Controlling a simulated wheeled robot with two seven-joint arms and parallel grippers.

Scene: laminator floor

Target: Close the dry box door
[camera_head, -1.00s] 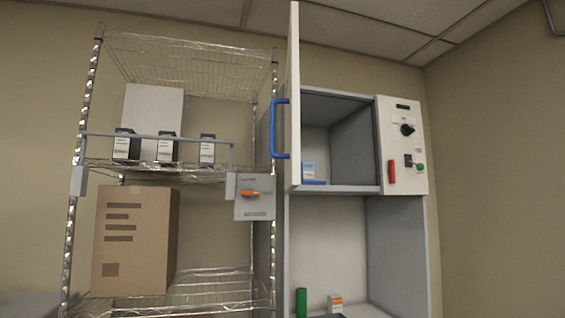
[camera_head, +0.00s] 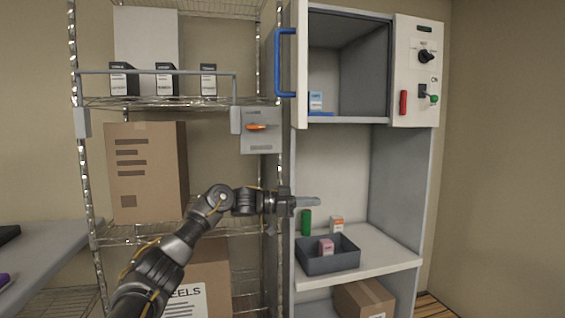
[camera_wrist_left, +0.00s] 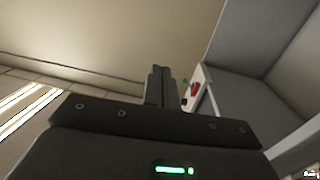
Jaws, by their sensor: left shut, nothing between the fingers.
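The dry box (camera_head: 347,65) is the upper compartment of the grey cabinet, and its inside is visible. Its white door (camera_head: 301,70) stands open at the left side, seen nearly edge-on, with a blue handle (camera_head: 279,62) on its left face. My left gripper (camera_head: 312,201) is shut and empty, below the door and in front of the lower cabinet opening. In the left wrist view the shut fingers (camera_wrist_left: 158,86) point at the wall, with the grey cabinet to the right. My right gripper is not in view.
A control panel (camera_head: 417,70) with a knob, red part and green button is right of the dry box. A wire rack (camera_head: 180,103) with cartons stands left. A dark bin (camera_head: 327,262) sits on the lower shelf. A grey switch box (camera_head: 260,140) hangs on the rack.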

